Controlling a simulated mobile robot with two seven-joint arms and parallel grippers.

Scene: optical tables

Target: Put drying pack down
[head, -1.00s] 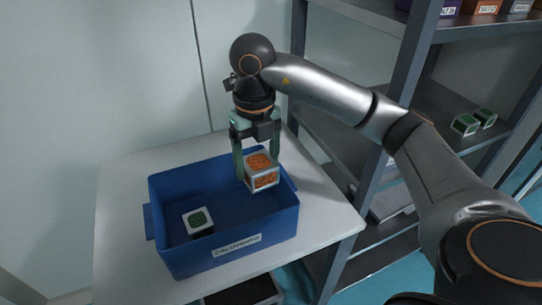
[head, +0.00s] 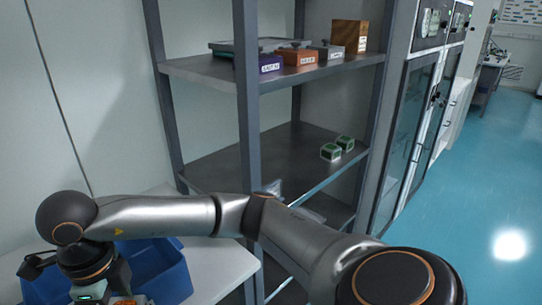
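My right gripper (head: 104,298) is at the bottom left of the head view, over the blue bin (head: 166,272) on the white table. Its fingertips are cut off by the lower edge. A small orange-and-white piece of the drying pack (head: 130,300) shows right beside it; a second earlier the fingers were closed around this orange-topped cube. Two green-and-white packs (head: 337,149) sit side by side on the middle shelf of the rack. My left gripper is not in view.
The grey rack's middle shelf (head: 255,165) has wide bare room left of the green packs. Its upper shelf (head: 200,73) holds purple, orange and grey labelled boxes and a brown box (head: 349,36). A rack post (head: 247,110) stands in front. Glass-door cabinets (head: 405,150) are to the right.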

